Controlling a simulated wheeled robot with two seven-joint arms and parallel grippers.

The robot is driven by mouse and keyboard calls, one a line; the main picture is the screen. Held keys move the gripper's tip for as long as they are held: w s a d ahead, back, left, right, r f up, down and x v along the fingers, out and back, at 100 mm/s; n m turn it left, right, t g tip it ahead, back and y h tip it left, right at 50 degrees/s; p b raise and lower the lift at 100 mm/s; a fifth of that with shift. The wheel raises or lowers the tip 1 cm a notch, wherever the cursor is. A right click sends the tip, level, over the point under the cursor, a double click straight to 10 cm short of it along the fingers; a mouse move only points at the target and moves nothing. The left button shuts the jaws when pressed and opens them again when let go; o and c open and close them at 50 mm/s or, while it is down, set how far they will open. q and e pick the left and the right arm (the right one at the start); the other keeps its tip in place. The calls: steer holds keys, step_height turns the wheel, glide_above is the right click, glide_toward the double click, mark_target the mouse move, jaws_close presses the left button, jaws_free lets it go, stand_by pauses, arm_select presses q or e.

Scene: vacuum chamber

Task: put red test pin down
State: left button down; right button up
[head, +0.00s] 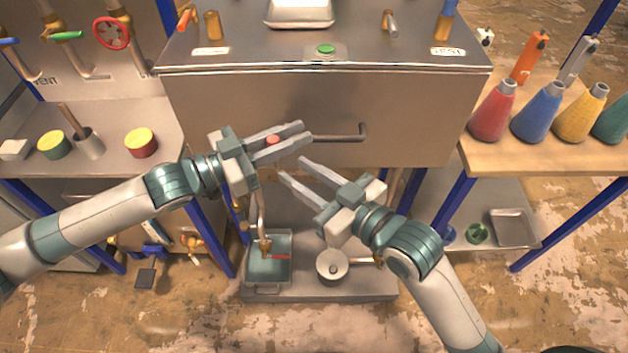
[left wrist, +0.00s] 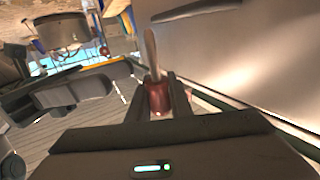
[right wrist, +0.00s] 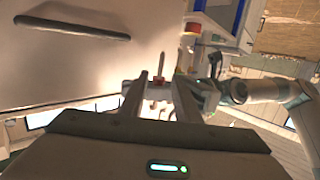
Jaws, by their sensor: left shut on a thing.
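The red test pin (head: 272,140) is between the fingers of my left gripper (head: 292,133), which is shut on it. In the left wrist view, its red body (left wrist: 158,98) is between the fingers and a pale shaft (left wrist: 151,50) sticks out past them. They are in front of the steel chamber's front face, close to its handle. My right gripper (head: 292,168) is open and empty, just below and right of the left fingers. The fingers hide part of the pin.
The steel chamber (head: 420,110) has a bar handle (head: 340,137) and a green button (head: 325,48) on top. A left bench (head: 105,115) holds round pots. A wooden right table (head: 560,155) holds several coloured cones. A low platform (head: 320,287) carries a tray (head: 270,240).

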mark_target(277, 169)
steer(key=x, duration=0.7)
steer(key=shift+w+a, duration=0.2)
steer(key=shift+a, duration=0.05)
jaws_close()
arm_select(q)
steer(key=c, duration=1.5)
jaws_free()
steer(key=shift+c, duration=0.2)
steer(key=shift+a, duration=0.1)
steer(key=v, duration=1.2)
steer(key=shift+w+f, duration=0.1)
steer(key=shift+f, duration=0.05)
